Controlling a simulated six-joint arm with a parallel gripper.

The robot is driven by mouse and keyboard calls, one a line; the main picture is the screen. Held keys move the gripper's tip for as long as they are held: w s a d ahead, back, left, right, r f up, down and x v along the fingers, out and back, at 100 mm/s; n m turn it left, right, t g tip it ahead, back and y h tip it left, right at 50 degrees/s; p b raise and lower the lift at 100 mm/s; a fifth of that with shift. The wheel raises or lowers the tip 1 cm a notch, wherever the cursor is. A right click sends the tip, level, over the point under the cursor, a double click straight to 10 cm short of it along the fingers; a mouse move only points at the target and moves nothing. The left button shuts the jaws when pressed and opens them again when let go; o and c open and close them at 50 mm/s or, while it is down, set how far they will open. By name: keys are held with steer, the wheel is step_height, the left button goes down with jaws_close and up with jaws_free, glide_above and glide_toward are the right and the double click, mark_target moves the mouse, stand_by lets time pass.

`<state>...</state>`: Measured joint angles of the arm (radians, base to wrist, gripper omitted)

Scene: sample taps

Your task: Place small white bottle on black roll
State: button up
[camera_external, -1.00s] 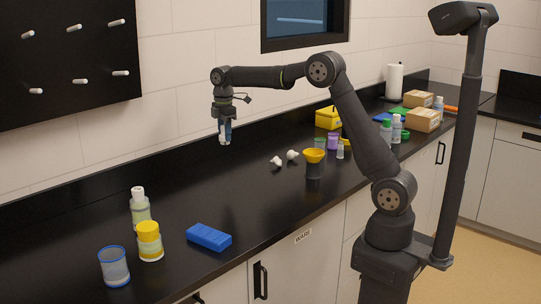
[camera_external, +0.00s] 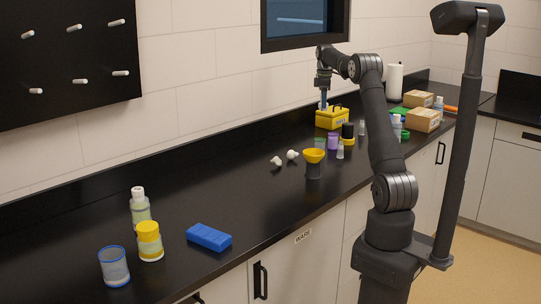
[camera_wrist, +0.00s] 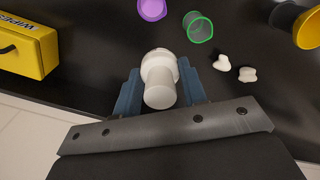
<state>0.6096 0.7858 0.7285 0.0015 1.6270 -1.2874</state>
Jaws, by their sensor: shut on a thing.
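The small white bottle (camera_wrist: 160,78) is between the blue fingers of my gripper (camera_wrist: 160,92) in the wrist view, with its round white end facing the camera. My gripper (camera_external: 323,103) is shut on it. In the external view, it hangs at or above the yellow box, and the bottle is too small there to make out clearly. A black cylinder (camera_external: 348,130) with yellow at its lower part stands right of that box; it may be the black roll, but I cannot tell for sure. The bottle is apart from it.
The yellow wipes box (camera_external: 332,119) shows at left in the wrist view (camera_wrist: 30,45). A purple container (camera_external: 333,141), a green-rimmed cup (camera_wrist: 198,27), two white pieces (camera_wrist: 235,68) and a yellow funnel on a dark cylinder (camera_external: 314,160) stand nearby.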

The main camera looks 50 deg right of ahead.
steer(key=s+d+r+m, duration=0.2)
steer(key=s+d+m, duration=0.1)
steer(key=s+d, duration=1.3)
glide_above(348, 124)
steer(key=f, duration=0.7)
steer(key=shift+w+d+f, duration=0.1)
steer(key=shift+d+f, duration=0.05)
steer(key=shift+d, duration=0.05)
steer(key=shift+f, duration=2)
steer(key=shift+f, duration=0.1)
steer(key=o, duration=1)
steer(key=shift+c, duration=0.2)
step_height(348, 124, up, 12)
